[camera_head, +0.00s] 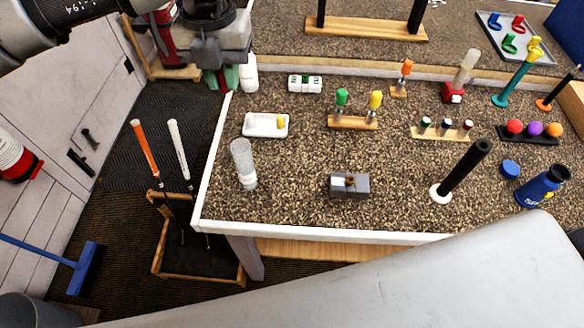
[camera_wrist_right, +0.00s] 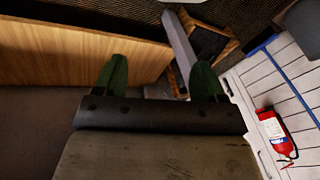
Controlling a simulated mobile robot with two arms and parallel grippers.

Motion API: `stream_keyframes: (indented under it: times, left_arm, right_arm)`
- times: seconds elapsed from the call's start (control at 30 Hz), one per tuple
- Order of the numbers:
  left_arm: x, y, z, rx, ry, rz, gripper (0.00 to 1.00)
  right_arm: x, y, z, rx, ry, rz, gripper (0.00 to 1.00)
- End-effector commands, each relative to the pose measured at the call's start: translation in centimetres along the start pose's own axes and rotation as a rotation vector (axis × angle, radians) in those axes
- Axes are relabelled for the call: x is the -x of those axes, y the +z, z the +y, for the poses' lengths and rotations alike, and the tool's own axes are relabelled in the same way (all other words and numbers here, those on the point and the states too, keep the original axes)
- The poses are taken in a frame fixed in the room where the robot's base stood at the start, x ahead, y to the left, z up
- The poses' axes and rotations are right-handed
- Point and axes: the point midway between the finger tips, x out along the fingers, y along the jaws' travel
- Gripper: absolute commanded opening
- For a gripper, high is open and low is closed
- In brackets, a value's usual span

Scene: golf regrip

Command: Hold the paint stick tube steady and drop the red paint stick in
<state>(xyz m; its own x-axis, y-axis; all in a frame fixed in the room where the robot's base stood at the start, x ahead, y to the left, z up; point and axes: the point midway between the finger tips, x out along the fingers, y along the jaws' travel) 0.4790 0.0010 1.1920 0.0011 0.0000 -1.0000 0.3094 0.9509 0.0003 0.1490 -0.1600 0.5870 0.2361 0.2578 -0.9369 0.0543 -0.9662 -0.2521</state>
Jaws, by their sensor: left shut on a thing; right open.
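My left gripper (camera_head: 222,78) is at the top left of the head view, its green fingers pointing down. The gripper hides part of the contact. A stick with a red part (camera_head: 467,127), which appears to be the red paint stick, stands at the right end of a low wooden rack (camera_head: 441,136) beside two similar sticks. My right gripper (camera_wrist_right: 160,82) is open and empty in the right wrist view, facing a wooden panel.
A clear tube (camera_head: 243,163) and a grey block (camera_head: 349,186) stand near the table's front. A white tray (camera_head: 265,125), a rack with green and yellow handles (camera_head: 352,123) and a black post (camera_head: 463,170) surround open speckled tabletop (camera_head: 300,160).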

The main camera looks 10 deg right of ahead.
Motion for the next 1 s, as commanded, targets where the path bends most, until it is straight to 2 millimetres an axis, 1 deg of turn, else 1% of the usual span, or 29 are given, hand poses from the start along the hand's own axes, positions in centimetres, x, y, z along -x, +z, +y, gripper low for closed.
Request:
stream_keyframes:
  times: [0.03,0.1,0.17,0.2,0.27,0.3,0.37,0.4,0.47,0.5,0.57,0.6,0.67,0.7,0.77,0.8,0.9,1.0]
  left_arm:
    - [0.0,0.0,0.0,0.000,0.000,0.000,0.00]
    - [0.0,0.0,0.0,0.000,0.000,0.000,0.00]
    - [0.0,0.0,0.0,0.000,0.000,0.000,0.00]
    - [0.0,0.0,0.0,0.000,0.000,0.000,0.00]
    - [0.0,0.0,0.0,0.000,0.000,0.000,0.00]
    - [0.0,0.0,0.0,0.000,0.000,0.000,0.00]
    - [0.0,0.0,0.0,0.000,0.000,0.000,0.00]
    - [0.0,0.0,0.0,0.000,0.000,0.000,0.00]
    - [0.0,0.0,0.0,0.000,0.000,0.000,0.00]
    - [0.0,0.0,0.0,0.000,0.000,0.000,0.00]
    - [0.0,0.0,0.0,0.000,0.000,0.000,0.00]
    - [0.0,0.0,0.0,0.000,0.000,0.000,0.00]
    - [0.0,0.0,0.0,0.000,0.000,0.000,0.00]
    - [0.0,0.0,0.0,0.000,0.000,0.000,0.00]
    - [0.0,0.0,0.0,0.000,0.000,0.000,0.00]
    - [0.0,0.0,0.0,0.000,0.000,0.000,0.00]
    - [0.0,0.0,0.0,0.000,0.000,0.000,0.00]
    - [0.0,0.0,0.0,0.000,0.000,0.000,0.00]
  right_arm:
    - [1.0,-2.3,-1.2,-0.135,-0.050,0.025,0.71]
    - [2.4,-4.9,-3.0,-0.339,-0.131,0.036,0.71]
    - [3.8,-7.0,-4.6,-0.506,-0.207,0.032,0.71]
    - [4.8,-8.4,-5.8,-0.613,-0.261,0.020,0.71]
    - [6.6,-10.3,-7.6,-0.768,-0.347,-0.009,0.71]
    - [7.9,-11.5,-8.8,-0.866,-0.405,-0.038,0.71]
    - [10.1,-13.1,-10.8,-1.004,-0.494,-0.095,0.71]
    - [11.7,-14.1,-12.1,-1.092,-0.552,-0.145,0.71]
    - [14.2,-15.4,-14.0,-1.213,-0.636,-0.231,0.71]
    - [16.1,-16.2,-15.3,-1.286,-0.689,-0.299,0.71]
    - [18.9,-17.2,-17.1,-1.388,-0.763,-0.411,0.71]
    - [21.0,-17.9,-18.2,-1.448,-0.809,-0.491,0.71]
    - [24.0,-19.0,-19.6,-1.534,-0.872,-0.614,0.71]
    - [25.9,-20.0,-20.3,-1.590,-0.914,-0.692,0.71]
    - [28.5,-22.1,-20.9,-1.676,-0.987,-0.784,0.71]
    - [29.5,-24.1,-20.6,-1.735,-1.044,-0.805,0.71]
    - [30.1,-28.4,-19.0,-1.845,-1.171,-0.765,0.71]
    - [30.2,-31.4,-17.5,-1.909,-1.265,-0.700,0.71]
